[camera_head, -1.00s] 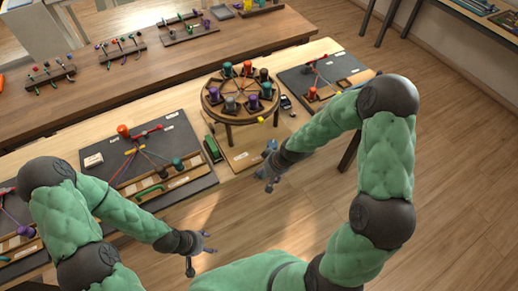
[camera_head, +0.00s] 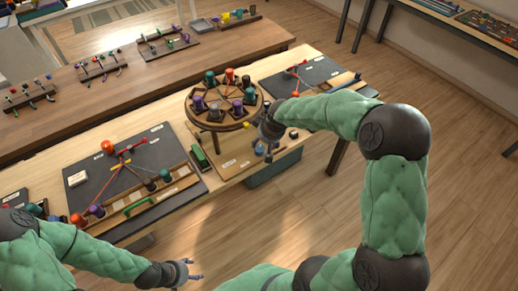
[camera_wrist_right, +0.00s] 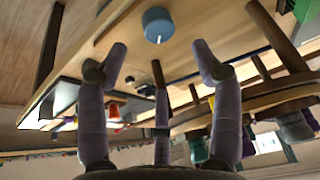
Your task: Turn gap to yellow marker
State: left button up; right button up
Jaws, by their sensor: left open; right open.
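The round wooden braiding disc (camera_head: 222,124) stands on short legs at the front of the table, with several coloured bobbins around its top. A small yellow marker (camera_head: 246,125) shows at its front right rim. I cannot make out the gap clearly among the bobbins. My right gripper (camera_head: 268,150) is open and empty, just in front and to the right of the disc. The disc's edge (camera_wrist_right: 270,100) shows beside its spread fingers (camera_wrist_right: 160,62) in the right wrist view. My left gripper (camera_head: 190,274) is open and empty over the floor, away from the table.
A dark board (camera_head: 125,165) with cords lies left of the disc, and another dark board (camera_head: 322,70) lies right of it. A green block (camera_head: 199,157) is at the disc's left. A blue cylinder (camera_wrist_right: 157,24) shows in the right wrist view. Bobbin racks stand on the rear table.

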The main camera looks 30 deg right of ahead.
aim_at(260, 148)
jog(key=b+x, duration=0.2)
jog(key=x, duration=0.6)
jog(key=shift+w+f, duration=0.1)
jog(key=shift+f, duration=0.2)
jog(key=shift+r, duration=0.1)
jog(key=c, duration=1.1)
